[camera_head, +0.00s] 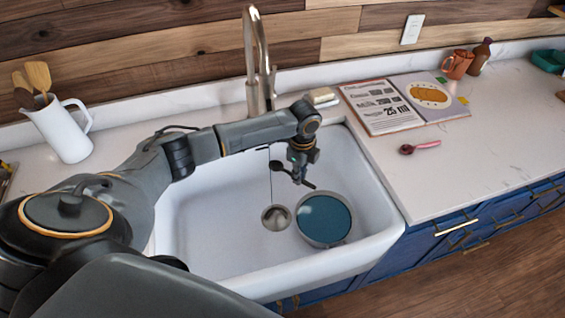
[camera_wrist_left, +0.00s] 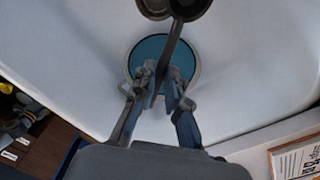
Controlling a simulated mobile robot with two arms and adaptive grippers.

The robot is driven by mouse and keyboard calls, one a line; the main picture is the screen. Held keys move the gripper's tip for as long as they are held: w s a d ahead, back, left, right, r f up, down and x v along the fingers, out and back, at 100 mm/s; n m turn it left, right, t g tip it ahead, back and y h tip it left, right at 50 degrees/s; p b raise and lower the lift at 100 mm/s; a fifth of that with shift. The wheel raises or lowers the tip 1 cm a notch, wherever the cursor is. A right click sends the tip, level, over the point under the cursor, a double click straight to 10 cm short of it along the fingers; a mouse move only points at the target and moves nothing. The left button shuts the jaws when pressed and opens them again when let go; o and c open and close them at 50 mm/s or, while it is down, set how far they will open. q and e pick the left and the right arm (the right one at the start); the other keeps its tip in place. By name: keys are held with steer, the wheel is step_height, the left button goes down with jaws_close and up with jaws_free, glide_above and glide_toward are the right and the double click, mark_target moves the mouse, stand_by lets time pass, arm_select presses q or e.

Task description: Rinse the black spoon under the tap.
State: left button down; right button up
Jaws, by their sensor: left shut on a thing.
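My left gripper (camera_head: 300,172) hangs over the white sink (camera_head: 190,215) and is shut on the black spoon (camera_head: 277,166). The spoon's bowl end points left in the head view, and its handle runs right through the fingers. In the left wrist view the spoon (camera_wrist_left: 174,45) reaches up from between the fingertips (camera_wrist_left: 160,90), its bowl at the top edge. The tap (camera_head: 257,65) stands behind the sink. A thin dark vertical line shows beside the spoon's bowl, above the drain; I cannot tell whether it is water. My right gripper is not in view.
A round pot (camera_head: 325,218) with a blue inside stands in the sink, right of the drain (camera_head: 276,217). A white jug (camera_head: 62,130) holds wooden utensils at left. An open book (camera_head: 395,107), a pink-handled scoop (camera_head: 420,146) and a brown mug (camera_head: 457,64) are on the right counter.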

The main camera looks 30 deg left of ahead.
arm_select(q)
steer(key=shift+s+d+p, duration=1.75)
steer(key=shift+d, duration=0.1)
steer(key=s+d+r+p, duration=0.2)
steer(key=s+d+r, duration=0.1)
steer(key=r, duration=0.1)
steer(key=shift+s+d, duration=0.2)
steer(key=shift+d, duration=0.15)
stand_by(0.3)
